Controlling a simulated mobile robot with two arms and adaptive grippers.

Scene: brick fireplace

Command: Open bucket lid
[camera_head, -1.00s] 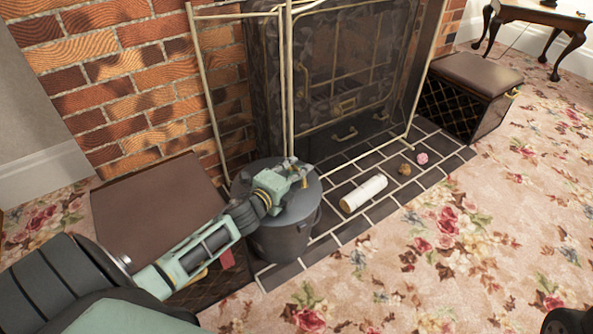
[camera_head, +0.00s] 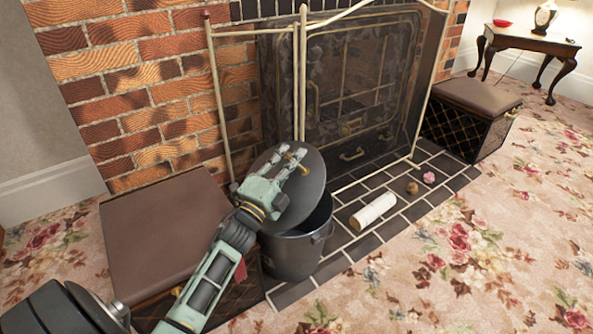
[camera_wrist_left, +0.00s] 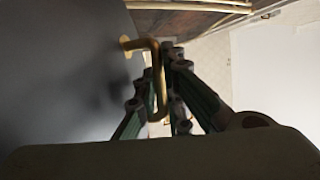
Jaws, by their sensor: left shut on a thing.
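The dark grey bucket (camera_head: 290,256) stands on the tiled hearth, with part of its open mouth showing. Its round lid (camera_head: 313,190) is raised and tilted steeply above the left side of the bucket; I cannot tell whether its lower edge touches the rim. My left gripper (camera_head: 292,160) is shut on the brass lid handle (camera_head: 299,154). In the left wrist view the handle (camera_wrist_left: 155,70) runs between the fingers, and the grey lid (camera_wrist_left: 60,75) fills the left side. My right gripper is not in view.
A brass-framed fire screen (camera_head: 302,80) stands close behind the bucket. A brown-topped box (camera_head: 160,235) is to the left. A white roll (camera_head: 374,211) and two small balls lie on the hearth to the right. Floral carpet (camera_head: 450,270) is open at the front right.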

